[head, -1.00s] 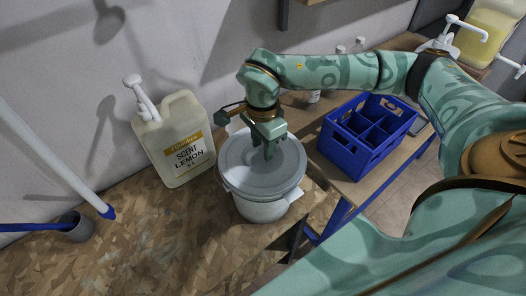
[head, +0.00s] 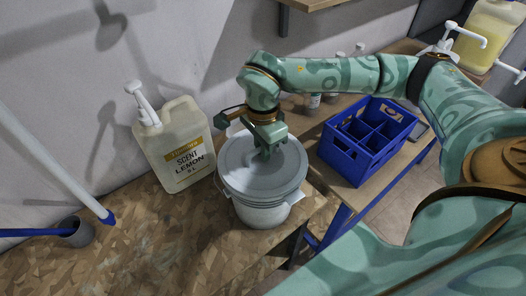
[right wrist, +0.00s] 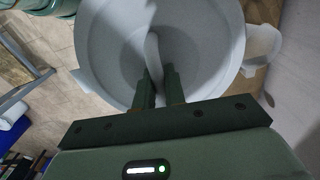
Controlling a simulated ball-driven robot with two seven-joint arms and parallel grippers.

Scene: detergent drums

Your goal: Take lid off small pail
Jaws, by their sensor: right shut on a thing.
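The small pail (head: 262,214) is pale grey-white and stands upright at the right end of the chipboard bench top. Its round grey lid (head: 240,181) covers the top; I cannot tell whether there is a gap under its rim. My right gripper (head: 264,152) points down over the middle of the lid. In the right wrist view the fingers (right wrist: 161,88) are shut on the pale raised grip (right wrist: 154,52) of the lid. The fingers hide part of this grip. My left gripper is out of view.
A lemon-scent canister (head: 176,148) with a pump stands close to the left of the pail. A blue divided crate (head: 352,160) sits on the lower table to the right. The chipboard's front is clear.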

